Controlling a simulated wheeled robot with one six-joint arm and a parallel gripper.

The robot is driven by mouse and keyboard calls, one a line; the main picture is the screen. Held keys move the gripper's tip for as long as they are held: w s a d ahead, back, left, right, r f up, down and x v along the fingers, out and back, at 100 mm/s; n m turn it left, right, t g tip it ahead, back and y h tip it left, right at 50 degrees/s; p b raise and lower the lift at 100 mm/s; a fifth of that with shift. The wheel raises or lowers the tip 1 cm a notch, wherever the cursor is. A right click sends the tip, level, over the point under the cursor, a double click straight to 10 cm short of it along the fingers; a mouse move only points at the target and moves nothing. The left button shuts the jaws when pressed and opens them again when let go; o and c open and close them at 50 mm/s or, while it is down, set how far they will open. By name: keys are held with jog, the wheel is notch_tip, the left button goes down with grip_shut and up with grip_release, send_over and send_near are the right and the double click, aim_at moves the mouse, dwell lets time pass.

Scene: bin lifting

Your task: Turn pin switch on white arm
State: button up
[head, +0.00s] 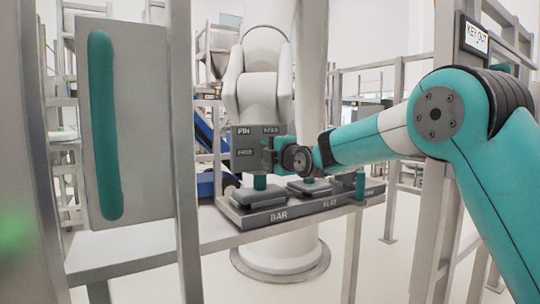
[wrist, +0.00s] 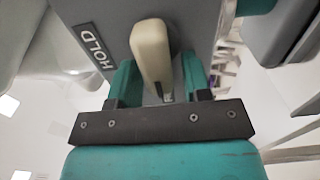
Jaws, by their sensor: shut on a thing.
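The grey pin switch box (head: 243,143) stands in front of the big white arm (head: 257,90), in the middle of the head view. Its small labels seem to read PIN, HOLD and FREE. In the wrist view the box face (wrist: 105,15) carries a HOLD label (wrist: 92,46) left of a cream switch lever (wrist: 150,50). My gripper (wrist: 158,82) has its teal fingers on either side of the lever's lower end and is shut on it. In the head view my gripper (head: 283,150) is at the box's right side, and the lever is hidden.
A grey rack (head: 268,218) marked BAR and FLAT lies on the table (head: 130,262) below my gripper, holding several end tools. Grey posts (head: 183,150) stand at left. A panel with a long green handle (head: 104,125) and a KEY OUT sign (head: 475,37) flank the opening.

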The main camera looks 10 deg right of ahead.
jog(key=shift+d, duration=0.15)
jog(key=o, duration=0.6)
jog(key=shift+c, duration=0.2)
jog(key=v, duration=1.7)
jog(key=shift+s+b, duration=0.15)
jog(key=shift+b, duration=0.15)
